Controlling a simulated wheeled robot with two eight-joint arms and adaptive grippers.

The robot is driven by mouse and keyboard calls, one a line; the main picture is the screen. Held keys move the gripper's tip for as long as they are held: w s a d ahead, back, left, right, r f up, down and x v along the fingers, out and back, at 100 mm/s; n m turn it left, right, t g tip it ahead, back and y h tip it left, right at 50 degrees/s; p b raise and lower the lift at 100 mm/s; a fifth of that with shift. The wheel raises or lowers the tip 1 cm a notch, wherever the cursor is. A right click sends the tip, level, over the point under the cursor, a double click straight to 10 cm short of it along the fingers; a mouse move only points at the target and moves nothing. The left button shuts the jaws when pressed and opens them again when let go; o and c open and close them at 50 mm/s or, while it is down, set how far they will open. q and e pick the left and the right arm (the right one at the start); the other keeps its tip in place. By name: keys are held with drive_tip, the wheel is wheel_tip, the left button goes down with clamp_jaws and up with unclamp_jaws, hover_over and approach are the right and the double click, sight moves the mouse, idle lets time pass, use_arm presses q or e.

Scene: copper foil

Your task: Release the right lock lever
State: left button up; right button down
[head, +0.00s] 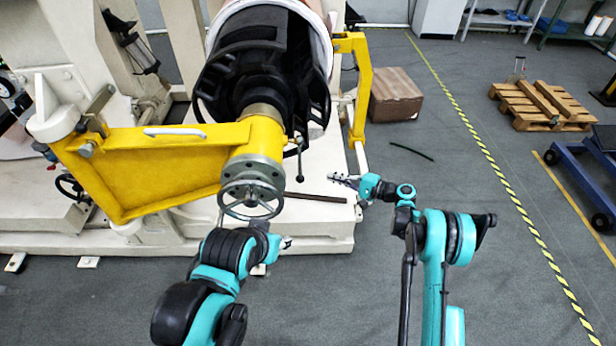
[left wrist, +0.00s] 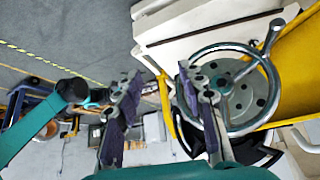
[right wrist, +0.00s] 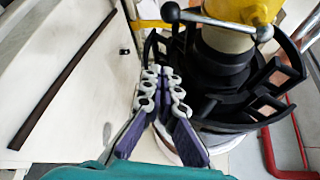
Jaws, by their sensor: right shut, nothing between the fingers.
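The lock lever (head: 299,162) hangs from the yellow arm's round hub, right of the handwheel, a thin rod with a dark ball end. My left gripper (head: 286,243) is low, below the handwheel (head: 250,195). In the left wrist view its fingers (left wrist: 158,88) are spread and empty, near the wheel's rim.
The yellow arm (head: 150,165) and the black chuck (head: 265,75) fill the space left of my right gripper. A dark bar (head: 315,197) lies on the white machine base. A yellow post (head: 358,95) stands behind, and a cardboard box (head: 396,93) is farther back.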

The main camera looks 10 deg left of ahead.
drive_tip(key=shift+a, duration=0.1)
drive_tip(key=b+x, duration=0.4)
drive_tip(key=x, duration=0.6)
drive_tip(key=s, duration=0.2)
drive_tip(key=s+r, duration=0.1)
drive_tip(key=s, duration=0.1)
drive_tip(key=shift+d+b, duration=0.2)
drive_tip(key=shift+b, duration=0.15)
drive_tip(key=s+d+r+m+g+h+p, duration=0.2)
drive_tip(key=s+m, duration=0.3)
drive_tip(key=s, duration=0.3)
drive_tip(key=shift+r+g+h+p, duration=0.3)
drive_tip(key=shift+r+g+p, duration=0.2)
drive_tip(key=shift+r+p, duration=0.3)
drive_tip(key=shift+s+d+r, duration=0.1)
